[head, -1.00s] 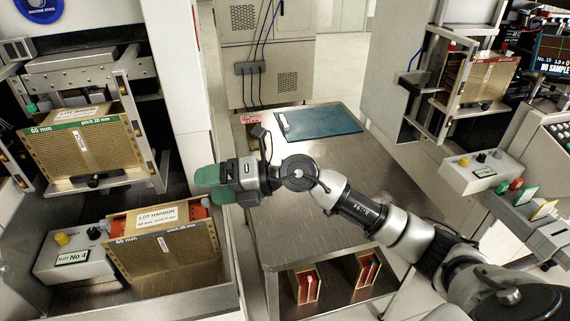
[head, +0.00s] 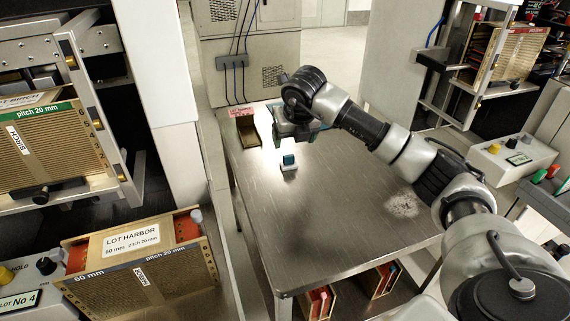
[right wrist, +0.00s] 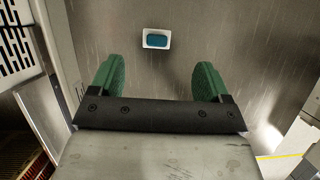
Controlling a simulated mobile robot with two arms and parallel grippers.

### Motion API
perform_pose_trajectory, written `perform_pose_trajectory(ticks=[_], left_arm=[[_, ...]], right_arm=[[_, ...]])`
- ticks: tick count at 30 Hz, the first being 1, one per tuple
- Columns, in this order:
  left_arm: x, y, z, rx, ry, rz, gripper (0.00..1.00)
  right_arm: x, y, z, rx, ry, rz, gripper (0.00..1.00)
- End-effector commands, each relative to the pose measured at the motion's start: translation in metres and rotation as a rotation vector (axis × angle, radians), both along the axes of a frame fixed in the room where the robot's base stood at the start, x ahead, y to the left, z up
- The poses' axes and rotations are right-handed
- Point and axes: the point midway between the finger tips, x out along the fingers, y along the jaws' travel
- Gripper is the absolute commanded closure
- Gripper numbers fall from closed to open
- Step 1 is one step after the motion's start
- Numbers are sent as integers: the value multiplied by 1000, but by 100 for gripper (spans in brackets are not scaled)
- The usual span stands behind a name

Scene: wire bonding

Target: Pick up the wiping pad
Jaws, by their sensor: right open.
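The wiping pad (head: 289,159) is a small blue block in the head view. It sits on a small white holder (head: 290,169) on the metal table. In the right wrist view the pad (right wrist: 156,41) lies in the shallow white holder, ahead of the fingers and roughly centred between them. My right gripper (head: 297,137) hangs over the table just behind the pad in the head view, apart from it. In the right wrist view the green fingers of this gripper (right wrist: 158,80) are wide apart with nothing between them. My left gripper is not in view.
The metal table (head: 345,205) is largely bare around the pad. A narrow brown open box (head: 247,132) stands at its far left corner. A lot magazine (head: 140,262) stands at lower left. Small boxes (head: 320,303) sit on the shelf below. A machine (head: 495,60) stands at right.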

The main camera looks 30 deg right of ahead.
Motion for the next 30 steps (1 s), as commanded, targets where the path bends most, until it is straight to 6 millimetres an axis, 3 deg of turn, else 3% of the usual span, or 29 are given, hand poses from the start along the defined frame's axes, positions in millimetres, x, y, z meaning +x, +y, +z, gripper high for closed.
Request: perform_pose_trajectory(ticks=[3, 9, 14, 21, 30], left_arm=[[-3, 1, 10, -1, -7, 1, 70], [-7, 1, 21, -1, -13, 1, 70], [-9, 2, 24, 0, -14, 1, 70], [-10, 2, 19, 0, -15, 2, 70], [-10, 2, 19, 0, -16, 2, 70]], right_arm=[[7, -1, -22, 4, 4, 1, 22], [14, -3, -37, 4, 1, 4, 22], [16, -2, -49, 5, 3, 5, 22], [27, -4, -83, 6, 2, 5, 22], [29, -5, -87, 4, 0, 6, 25]])
